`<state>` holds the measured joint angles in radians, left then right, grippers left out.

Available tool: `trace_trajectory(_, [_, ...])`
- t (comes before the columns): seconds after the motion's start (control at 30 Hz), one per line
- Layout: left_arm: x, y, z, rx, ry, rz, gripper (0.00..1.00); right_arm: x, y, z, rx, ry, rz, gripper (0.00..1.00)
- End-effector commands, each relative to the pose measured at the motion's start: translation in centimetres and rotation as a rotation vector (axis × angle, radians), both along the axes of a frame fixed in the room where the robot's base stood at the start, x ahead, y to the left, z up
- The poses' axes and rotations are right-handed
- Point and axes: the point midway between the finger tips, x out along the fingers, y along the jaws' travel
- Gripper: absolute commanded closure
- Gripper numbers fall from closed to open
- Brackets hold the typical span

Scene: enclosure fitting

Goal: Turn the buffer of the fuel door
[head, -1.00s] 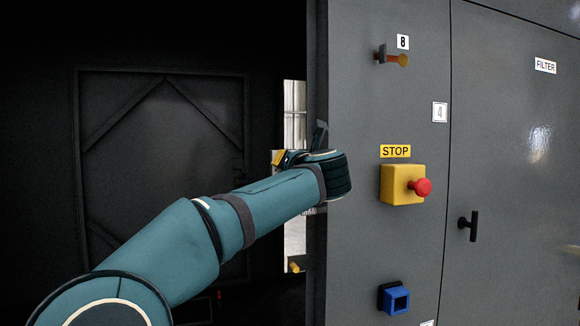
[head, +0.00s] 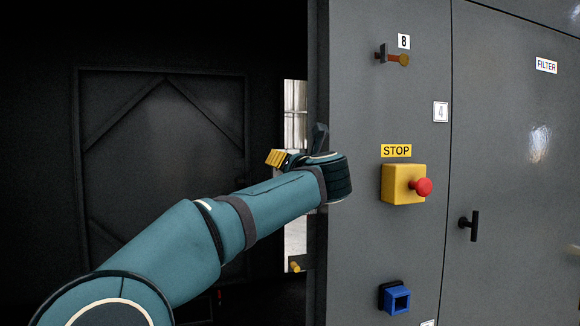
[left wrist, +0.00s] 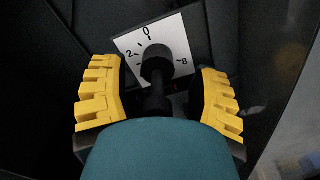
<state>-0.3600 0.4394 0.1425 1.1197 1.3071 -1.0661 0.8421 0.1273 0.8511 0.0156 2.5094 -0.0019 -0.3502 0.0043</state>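A black round knob (left wrist: 157,63) on a dark stem stands in front of a white dial plate (left wrist: 185,38) marked 0, 2 and 8 in the left wrist view. I cannot tell for sure that it is the fuel door's buffer. My left gripper (left wrist: 159,98) has its yellow ribbed fingers wide apart, one on each side of the knob and stem in the picture, with gaps to both. In the head view the gripper (head: 279,158) is mostly hidden behind my wrist, at the inner edge of the grey panel. My right gripper is not in view.
The grey panel (head: 350,250) carries a yellow STOP box (head: 396,185) with a red button (head: 424,187), a blue square socket (head: 397,299) and an orange-tipped peg (head: 403,60). A filter door (head: 520,150) with a black handle (head: 474,226) is at right. A dark recess lies left.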

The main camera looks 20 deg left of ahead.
Motion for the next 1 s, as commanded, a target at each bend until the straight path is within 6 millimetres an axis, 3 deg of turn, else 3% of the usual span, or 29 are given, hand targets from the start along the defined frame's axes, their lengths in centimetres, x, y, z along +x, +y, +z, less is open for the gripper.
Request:
trace_trajectory(0.37, [-0.7,-0.4,0.5,0.0,-0.009,-0.004,0.39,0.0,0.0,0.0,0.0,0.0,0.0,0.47])
trace_trajectory(0.8, [-7.3,-4.9,0.5,0.0,-0.008,-0.005,0.39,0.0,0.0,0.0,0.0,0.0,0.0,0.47])
trace_trajectory(1.0, [-9.4,-6.3,0.4,0.001,-0.006,-0.002,0.39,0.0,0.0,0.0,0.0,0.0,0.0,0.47])
